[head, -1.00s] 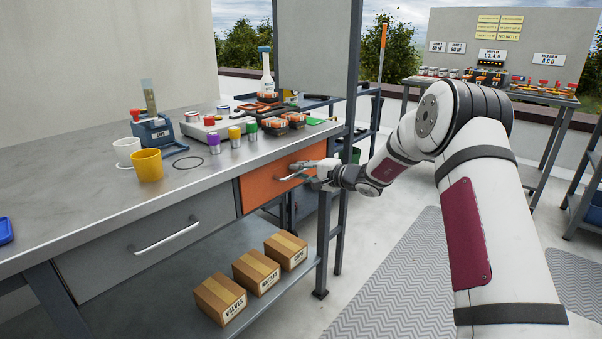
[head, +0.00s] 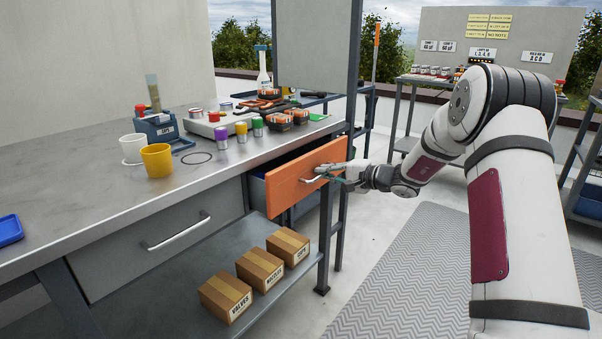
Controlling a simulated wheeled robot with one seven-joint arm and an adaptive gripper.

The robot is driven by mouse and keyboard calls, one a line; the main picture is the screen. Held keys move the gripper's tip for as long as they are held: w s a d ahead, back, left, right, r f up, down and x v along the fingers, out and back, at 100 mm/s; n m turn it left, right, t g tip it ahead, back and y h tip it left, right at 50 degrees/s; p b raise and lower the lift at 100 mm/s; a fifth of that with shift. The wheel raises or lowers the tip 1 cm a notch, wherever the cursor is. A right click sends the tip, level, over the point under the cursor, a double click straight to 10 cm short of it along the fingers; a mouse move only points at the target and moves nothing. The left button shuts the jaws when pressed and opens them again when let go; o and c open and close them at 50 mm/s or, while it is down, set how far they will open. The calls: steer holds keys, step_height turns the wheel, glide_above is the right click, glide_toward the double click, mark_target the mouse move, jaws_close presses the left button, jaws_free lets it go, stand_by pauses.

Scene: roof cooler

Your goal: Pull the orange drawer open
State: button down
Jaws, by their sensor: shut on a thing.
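The orange drawer front (head: 292,186) stands out from the bench at its right end, and the dark drawer box (head: 257,192) shows behind it. A pale bar handle (head: 312,180) sits on the drawer front. My gripper (head: 325,174) is shut on this handle, coming from the right. The fingers cover part of the handle. The inside of the drawer is mostly hidden by its front and the bench top.
The metal bench (head: 110,205) carries a yellow cup (head: 157,161), a white cup (head: 132,149) and several small jars. A grey drawer (head: 150,240) is shut at left. Cardboard boxes (head: 262,269) stand on the lower shelf. A dark post (head: 340,245) is near my gripper.

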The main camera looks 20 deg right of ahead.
steer(key=f+b+v, duration=0.2)
steer(key=v, duration=0.8)
steer(key=f+b+v, duration=0.2)
steer(key=v, duration=0.9)
steer(key=shift+s+d+f, duration=0.25)
steer(key=shift+s+d, duration=0.2)
steer(key=shift+s, duration=0.2)
steer(key=c, duration=2)
jaws_free()
steer(key=v, duration=1.2)
